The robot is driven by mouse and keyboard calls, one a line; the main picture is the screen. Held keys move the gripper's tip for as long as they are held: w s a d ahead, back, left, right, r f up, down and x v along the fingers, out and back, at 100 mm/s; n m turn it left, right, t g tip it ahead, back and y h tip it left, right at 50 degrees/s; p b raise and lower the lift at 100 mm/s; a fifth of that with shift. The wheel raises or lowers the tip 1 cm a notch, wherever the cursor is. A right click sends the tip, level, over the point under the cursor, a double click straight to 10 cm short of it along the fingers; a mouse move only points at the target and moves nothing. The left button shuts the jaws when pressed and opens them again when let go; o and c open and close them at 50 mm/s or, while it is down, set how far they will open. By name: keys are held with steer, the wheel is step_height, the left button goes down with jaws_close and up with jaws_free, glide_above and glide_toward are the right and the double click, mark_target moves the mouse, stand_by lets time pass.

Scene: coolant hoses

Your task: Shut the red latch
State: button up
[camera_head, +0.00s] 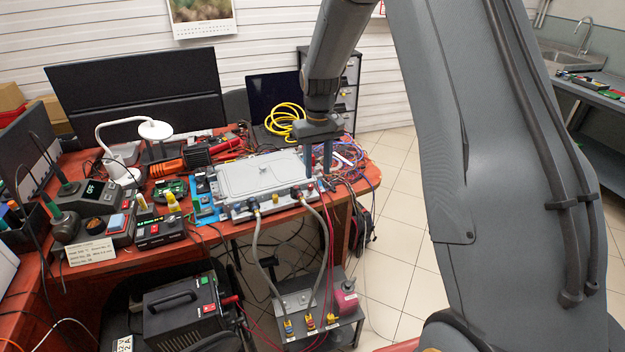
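A silver-grey flat case (262,178) lies on the red workbench, with two grey hoses joined to fittings on its front side. A small red part (310,187) shows by the right hose fitting at the case's front right corner; it may be the red latch, but it is too small to tell its position. My gripper (318,172) points down just above this corner, close to the red part. Its two fingers are apart with nothing visible between them. I cannot tell whether a finger touches the red part.
The grey hoses (258,250) hang to a lower grey unit (312,302) with yellow and blue connectors. Loose coloured wires (350,165) lie right of my gripper. A yellow cable coil (285,121) is behind. Instruments and a white lamp (155,130) crowd the bench's left.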

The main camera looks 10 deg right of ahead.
steer(key=p, duration=0.1)
glide_above(311, 185)
step_height(311, 185, down, 4)
steer(key=shift+s+f, duration=0.1)
steer(key=shift+f+p, duration=1.55)
steer(key=shift+f, duration=2.35)
